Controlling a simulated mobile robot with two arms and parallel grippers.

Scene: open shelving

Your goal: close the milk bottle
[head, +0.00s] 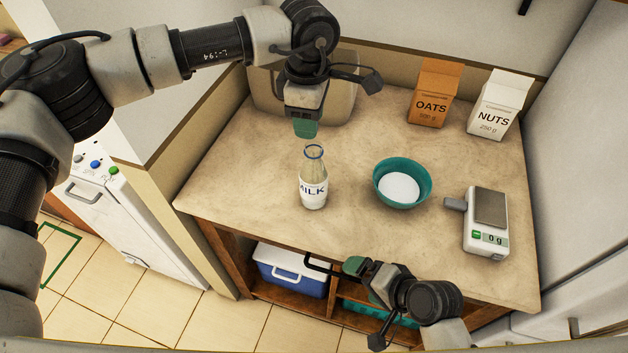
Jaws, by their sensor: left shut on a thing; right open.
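The glass milk bottle (313,185) stands upright on the wooden counter, left of the bowl. It has a blue ring at its mouth, and its top looks open. My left gripper (305,128) points down above and slightly behind the bottle mouth, apart from it. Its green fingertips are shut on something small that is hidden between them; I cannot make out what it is. My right gripper (352,266) is open and empty at the front edge of the counter, below and right of the bottle.
A teal bowl (424,196) with white contents stands right of the bottle. A scale (487,214) reading 0 g is further right. Oats (433,92) and nuts (498,104) cartons stand at the back. A cooler (291,270) sits on the shelf below. The counter left of the bottle is clear.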

